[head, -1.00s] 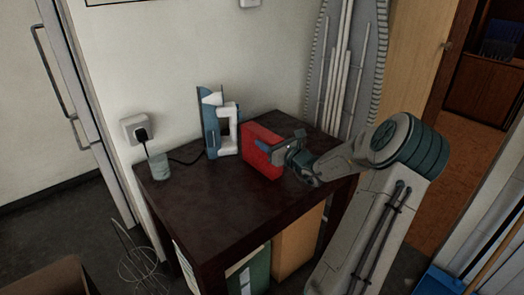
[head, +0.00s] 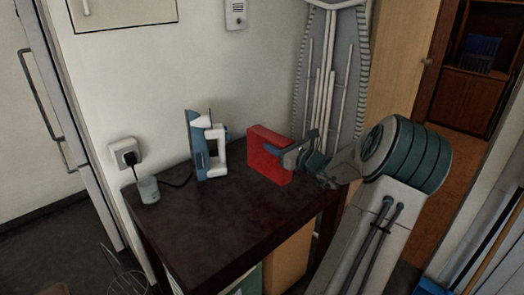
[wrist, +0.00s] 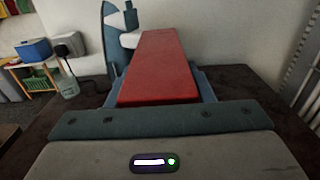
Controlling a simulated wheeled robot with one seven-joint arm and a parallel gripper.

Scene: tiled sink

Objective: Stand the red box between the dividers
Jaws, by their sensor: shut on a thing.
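The red box (head: 268,155) is upright near the right end of the dark table in the head view. My gripper (head: 298,152) is shut on its right side. Whether the box touches the tabletop is hard to tell. In the wrist view the red box (wrist: 160,65) stretches away from my gripper (wrist: 158,98), between the fingers, which are mostly hidden by the palm. No dividers can be made out on the tabletop; a green item and a tan panel show below it.
A blue and white iron (head: 206,148) stands upright on the table (head: 215,220), left of the box. A cup (head: 148,189) and a plugged-in cable are at the left end. The wall is close behind. The front of the tabletop is clear.

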